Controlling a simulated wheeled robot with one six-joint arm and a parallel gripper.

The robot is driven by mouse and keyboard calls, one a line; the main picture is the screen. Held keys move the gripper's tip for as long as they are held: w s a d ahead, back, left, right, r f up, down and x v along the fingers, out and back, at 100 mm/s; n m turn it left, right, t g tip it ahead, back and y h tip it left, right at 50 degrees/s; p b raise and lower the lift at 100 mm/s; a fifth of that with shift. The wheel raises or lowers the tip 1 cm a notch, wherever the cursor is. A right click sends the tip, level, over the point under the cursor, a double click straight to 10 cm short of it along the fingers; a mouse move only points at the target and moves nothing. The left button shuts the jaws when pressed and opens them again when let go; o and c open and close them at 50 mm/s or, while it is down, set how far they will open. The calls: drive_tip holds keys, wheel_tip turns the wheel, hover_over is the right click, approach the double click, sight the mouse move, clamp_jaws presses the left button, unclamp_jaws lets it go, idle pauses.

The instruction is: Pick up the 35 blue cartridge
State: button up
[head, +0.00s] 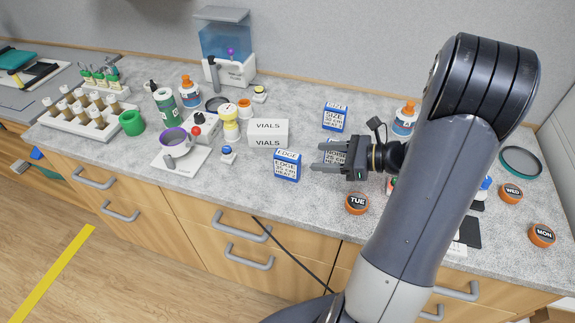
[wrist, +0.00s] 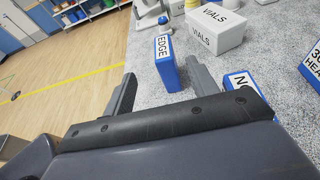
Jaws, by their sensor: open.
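Three blue-and-white boxes with printed labels stand on the counter; their small number lines are too blurred for me to tell which reads 35. The EDGE box (head: 287,166) stands just left of my open, empty gripper (head: 317,156). In the wrist view the EDGE box (wrist: 167,64) shows beyond and between the fingertips, apart from them.
A white VIALS box (head: 268,133) stands left of the SIZE box. Orange lids marked TUE (head: 357,203), WED (head: 511,193) and MON (head: 542,235) lie along the front and right. Bottles and a vial rack (head: 85,122) fill the left.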

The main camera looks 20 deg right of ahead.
sight(290, 155)
drive_tip(key=x, duration=0.4)
drive_tip(key=shift+w+a+f+p, duration=0.1)
drive_tip(key=shift+w+a+p, duration=0.15)
drive_tip(key=shift+a+p, duration=0.05)
drive_tip(key=shift+p+x, duration=0.85)
drive_tip(key=shift+x, duration=2.05)
drive_tip(key=shift+w+d+f, duration=0.15)
drive_tip(key=c, duration=1.2)
